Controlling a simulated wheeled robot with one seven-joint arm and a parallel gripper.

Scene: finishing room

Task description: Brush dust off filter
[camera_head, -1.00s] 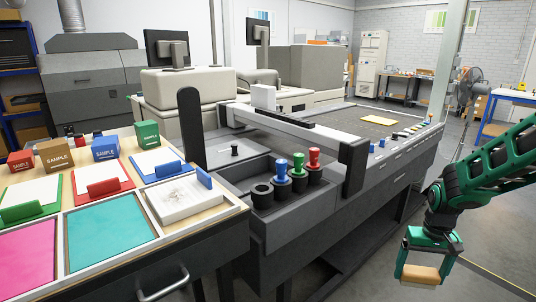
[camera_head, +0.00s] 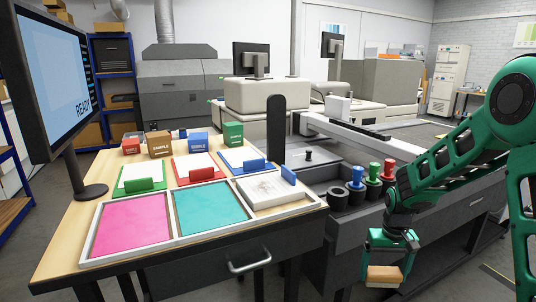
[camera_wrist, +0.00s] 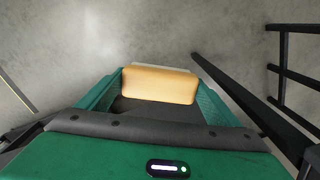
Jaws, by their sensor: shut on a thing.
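My gripper (camera_head: 387,262) is shut on a brush (camera_head: 384,276) with a light wooden block, held in the air to the right of the table. The brush also shows in the wrist view (camera_wrist: 160,84), between the two green fingers; its bristles are mostly hidden. The likely filter is a white-framed flat panel (camera_head: 270,191) with greyish specks on its face. It lies at the table's right front, well to the left of my gripper, with a blue handle or clip at its right edge.
The wooden table (camera_head: 60,262) carries pink (camera_head: 130,222) and teal (camera_head: 208,206) framed panels, clipboards and sample boxes. A monitor (camera_head: 50,90) stands at its left. A dark machine with colored-knob stampers (camera_head: 374,172) stands right of the table. Bare floor lies below my gripper.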

